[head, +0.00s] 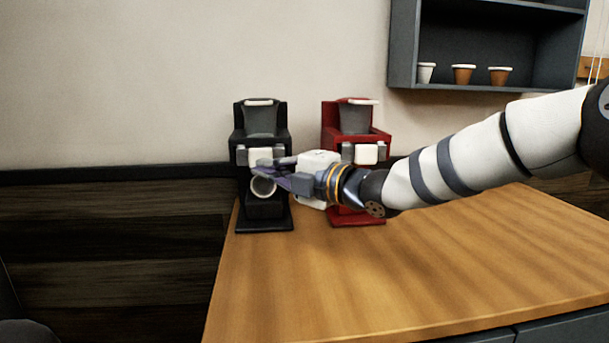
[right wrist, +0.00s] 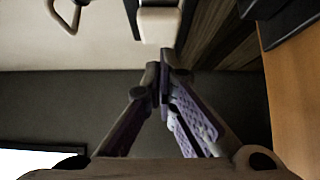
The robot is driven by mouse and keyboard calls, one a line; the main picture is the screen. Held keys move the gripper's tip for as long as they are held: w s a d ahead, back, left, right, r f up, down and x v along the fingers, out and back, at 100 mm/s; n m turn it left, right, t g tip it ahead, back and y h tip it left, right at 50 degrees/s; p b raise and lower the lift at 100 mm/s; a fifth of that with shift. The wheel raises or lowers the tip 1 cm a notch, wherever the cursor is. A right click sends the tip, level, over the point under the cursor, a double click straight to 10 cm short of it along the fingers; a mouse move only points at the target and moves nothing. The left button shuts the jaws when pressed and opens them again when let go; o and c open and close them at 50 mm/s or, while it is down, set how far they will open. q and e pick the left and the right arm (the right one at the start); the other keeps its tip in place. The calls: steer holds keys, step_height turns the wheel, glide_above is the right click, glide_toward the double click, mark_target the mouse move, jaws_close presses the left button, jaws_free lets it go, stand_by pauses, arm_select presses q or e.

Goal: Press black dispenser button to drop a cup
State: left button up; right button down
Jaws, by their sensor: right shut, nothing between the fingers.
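The black dispenser (head: 264,226) stands at the table's left back, with a dark container on top and a white front block (head: 259,155). A round, pale-rimmed cup-like piece (head: 263,188) shows below that block, its opening facing me. My right gripper (head: 262,169) is shut and empty, reaching from the right to the dispenser's front. Its fingertips overlap the dispenser just below the white block; contact cannot be told. In the right wrist view the fingers (right wrist: 165,72) meet at the tips, below a white block (right wrist: 160,26). I cannot make out a separate black button. My left gripper is not in view.
A similar red dispenser (head: 358,219) stands close to the right, partly behind my right gripper and forearm. A grey wall shelf (head: 402,50) at upper right holds several small cups (head: 463,74). The wooden table (head: 400,285) is clear in front.

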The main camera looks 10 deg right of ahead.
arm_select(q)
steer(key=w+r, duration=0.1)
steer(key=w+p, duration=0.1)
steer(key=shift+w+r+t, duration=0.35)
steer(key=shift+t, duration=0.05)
arm_select(e)
steer(key=v, duration=0.8)
steer(key=shift+d, duration=0.4)
steer(key=shift+w+r, duration=0.1)
steer(key=shift+r, duration=0.05)
